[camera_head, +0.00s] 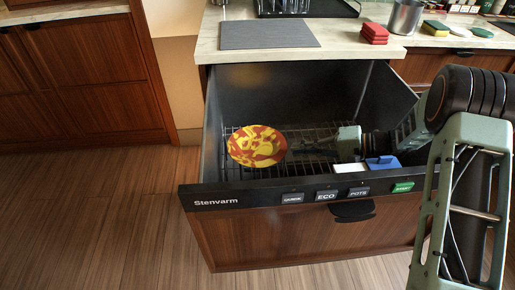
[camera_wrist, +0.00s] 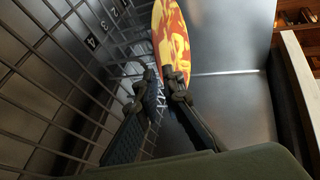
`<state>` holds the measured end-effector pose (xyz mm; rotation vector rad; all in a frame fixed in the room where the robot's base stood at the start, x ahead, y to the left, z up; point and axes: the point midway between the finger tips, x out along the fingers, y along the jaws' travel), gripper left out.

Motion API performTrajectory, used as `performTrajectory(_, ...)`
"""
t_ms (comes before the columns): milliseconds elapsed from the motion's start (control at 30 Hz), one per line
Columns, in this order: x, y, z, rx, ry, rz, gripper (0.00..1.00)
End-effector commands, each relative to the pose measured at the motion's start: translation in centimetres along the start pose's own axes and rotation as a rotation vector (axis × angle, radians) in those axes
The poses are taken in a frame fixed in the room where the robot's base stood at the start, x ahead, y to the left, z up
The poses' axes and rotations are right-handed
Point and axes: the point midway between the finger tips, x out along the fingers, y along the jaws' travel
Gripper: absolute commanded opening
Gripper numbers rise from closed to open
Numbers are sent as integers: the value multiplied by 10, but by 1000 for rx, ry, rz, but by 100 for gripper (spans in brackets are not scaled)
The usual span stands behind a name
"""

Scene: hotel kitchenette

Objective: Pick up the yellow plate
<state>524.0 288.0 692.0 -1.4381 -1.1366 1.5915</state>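The yellow plate (camera_head: 257,146) has red-orange patches and sits in the open dishwasher drawer, at the left of its wire rack. In the wrist view the plate (camera_wrist: 172,40) stands edge-on at top centre, just beyond my fingertips. My gripper (camera_head: 292,149) reaches into the drawer from the right, its fingers pointing at the plate's right side. In the wrist view my gripper (camera_wrist: 162,82) has a narrow gap between its fingertips, with nothing clearly held in it. The right fingertip overlaps the plate's lower edge in the picture; I cannot tell whether they touch.
The drawer's front panel (camera_head: 255,198) and steel walls surround the rack (camera_head: 305,135). A blue-lidded dispenser (camera_head: 383,162) is near the front right. The counter above holds a grey board (camera_head: 268,35), red sponges (camera_head: 374,33) and a metal pot (camera_head: 406,17). Floor at left is clear.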

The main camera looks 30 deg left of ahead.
Motion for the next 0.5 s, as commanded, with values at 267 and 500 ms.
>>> performTrajectory(267,34,0,1,0,-2,0,7)
performTrajectory(500,35,0,0,0,-1,0,6)
